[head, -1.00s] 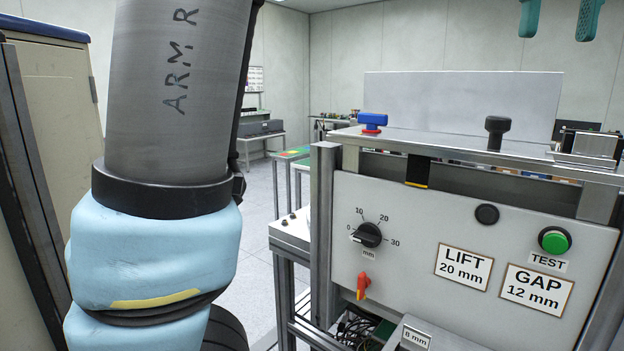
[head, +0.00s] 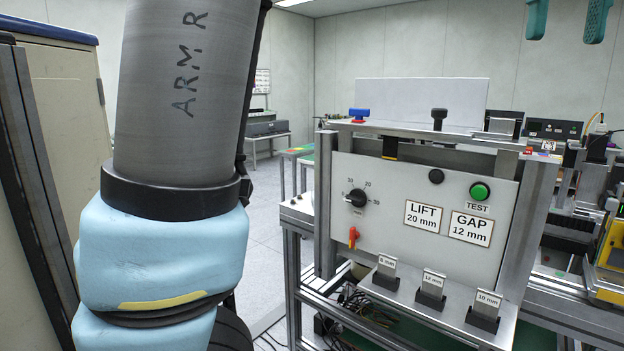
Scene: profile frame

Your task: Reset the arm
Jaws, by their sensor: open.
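My gripper (head: 566,24) shows at the top right edge as two teal fingers hanging down, spread apart with nothing between them. The rest of the gripper is out of the frame. My arm (head: 185,95), a grey link marked "ARM R" above a light blue padded joint, fills the left side. The fingers appear above and to the right of the test bench panel (head: 400,235), against the back wall, touching nothing visible.
The panel carries a dial (head: 356,198), a green TEST button (head: 480,192), and LIFT 20 mm and GAP 12 mm labels. Labelled gauge blocks (head: 431,288) stand on its front ledge. A beige cabinet (head: 60,120) is close at left. Yellow-framed equipment (head: 606,255) stands at right. Floor shows between.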

